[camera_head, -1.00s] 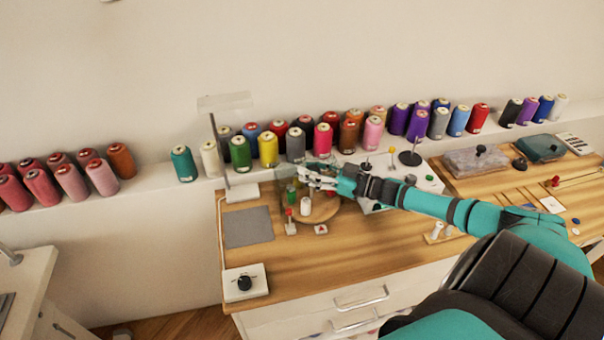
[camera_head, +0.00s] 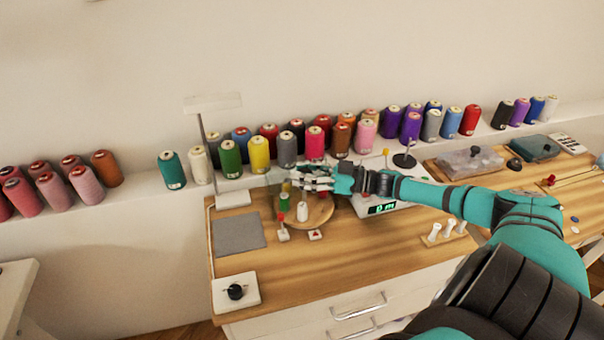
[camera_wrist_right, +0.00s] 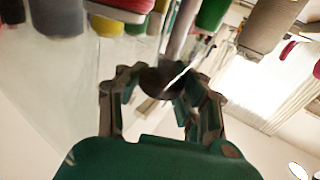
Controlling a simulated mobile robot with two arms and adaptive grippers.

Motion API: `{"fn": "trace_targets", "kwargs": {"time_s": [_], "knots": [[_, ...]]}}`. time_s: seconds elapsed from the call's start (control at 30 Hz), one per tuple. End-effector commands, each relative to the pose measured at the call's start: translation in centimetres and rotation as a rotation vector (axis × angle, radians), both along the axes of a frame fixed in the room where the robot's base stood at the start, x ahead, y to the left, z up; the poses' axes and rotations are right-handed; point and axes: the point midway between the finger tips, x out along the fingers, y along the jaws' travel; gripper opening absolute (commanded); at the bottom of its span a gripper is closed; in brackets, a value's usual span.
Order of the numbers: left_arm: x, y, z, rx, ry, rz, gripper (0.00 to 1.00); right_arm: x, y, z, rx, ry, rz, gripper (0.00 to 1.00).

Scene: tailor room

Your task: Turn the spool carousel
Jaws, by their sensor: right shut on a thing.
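The spool carousel (camera_head: 322,212) is a round wooden disc on the workbench. A green spool (camera_head: 284,201) and a white spool (camera_head: 302,212) stand on its left part. My right gripper (camera_head: 298,179) reaches over the disc from the right. In the right wrist view my right gripper (camera_wrist_right: 163,88) is shut on a dark round knob (camera_wrist_right: 158,80) at the top of a post. The arm and hand hide the back of the carousel. My left gripper is in neither view.
A white device with a green display (camera_head: 381,209) sits right of the carousel. A small red-triangle marker (camera_head: 316,235) lies in front. A lamp (camera_head: 207,140) and grey mat (camera_head: 240,232) are left. Spools line the back ledge.

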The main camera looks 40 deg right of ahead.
Motion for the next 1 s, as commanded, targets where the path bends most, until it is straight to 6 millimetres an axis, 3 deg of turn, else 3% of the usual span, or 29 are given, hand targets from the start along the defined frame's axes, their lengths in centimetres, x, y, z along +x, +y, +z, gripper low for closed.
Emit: {"fn": "trace_targets", "kwargs": {"time_s": [0.1,0.13,0.33,0.67,1.0], "knots": [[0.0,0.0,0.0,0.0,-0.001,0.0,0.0,-0.2,-0.1,-0.5,-0.006,0.011,-0.001,0.0],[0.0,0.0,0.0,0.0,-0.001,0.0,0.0,-0.2,-0.1,-0.5,-0.006,0.011,-0.001,0.36],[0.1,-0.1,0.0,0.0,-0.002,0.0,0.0,-0.1,-0.1,-0.3,-0.003,0.006,-0.001,0.6],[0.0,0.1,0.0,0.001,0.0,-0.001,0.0,-0.1,0.0,0.4,-0.003,0.002,0.0,0.6],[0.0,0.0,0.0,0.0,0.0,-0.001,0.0,-0.2,-0.2,6.2,-0.006,0.005,-0.001,0.6]]}}
